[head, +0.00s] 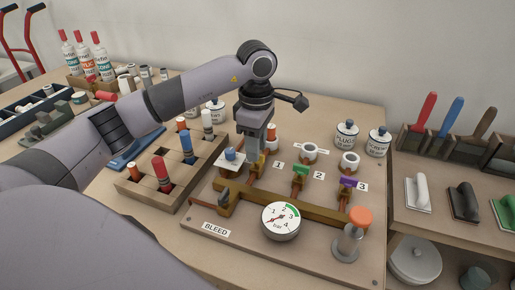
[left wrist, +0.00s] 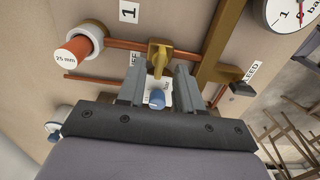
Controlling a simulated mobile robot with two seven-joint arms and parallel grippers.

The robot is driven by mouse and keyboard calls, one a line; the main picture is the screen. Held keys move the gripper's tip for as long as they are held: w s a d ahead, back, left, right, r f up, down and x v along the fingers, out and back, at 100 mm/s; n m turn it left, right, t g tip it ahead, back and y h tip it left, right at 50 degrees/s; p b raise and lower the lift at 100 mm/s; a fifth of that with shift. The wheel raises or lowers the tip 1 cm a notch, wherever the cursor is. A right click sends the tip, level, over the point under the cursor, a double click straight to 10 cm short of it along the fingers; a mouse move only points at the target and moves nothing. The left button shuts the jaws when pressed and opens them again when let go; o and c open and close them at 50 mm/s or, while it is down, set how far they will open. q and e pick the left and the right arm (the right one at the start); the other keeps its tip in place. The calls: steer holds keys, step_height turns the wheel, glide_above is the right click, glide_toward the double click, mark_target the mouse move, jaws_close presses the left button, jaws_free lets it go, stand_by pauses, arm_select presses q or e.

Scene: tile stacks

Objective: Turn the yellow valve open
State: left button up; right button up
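The yellow valve (head: 256,167) is on the brass pipework of the board, beside the label 1. In the head view it is mostly hidden under my left gripper (head: 258,147), which points down from above. In the left wrist view the yellow handle (left wrist: 159,54) shows just beyond and between the fingertips of my left gripper (left wrist: 161,74). The two fingers are apart, with a gap on both sides of the handle. I cannot tell whether either finger touches it. My right gripper is not in view.
The green valve (head: 301,171) and purple valve (head: 347,182) stand to the right. A pressure gauge (head: 281,221) and an orange-topped knob (head: 360,218) are at the front. A wooden rack (head: 133,190) of coloured cylinders is close on the left. A copper pipe fitting (left wrist: 78,47) is near the handle.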

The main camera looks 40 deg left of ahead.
arm_select(q)
steer(key=shift+f, duration=0.8)
jaws_close()
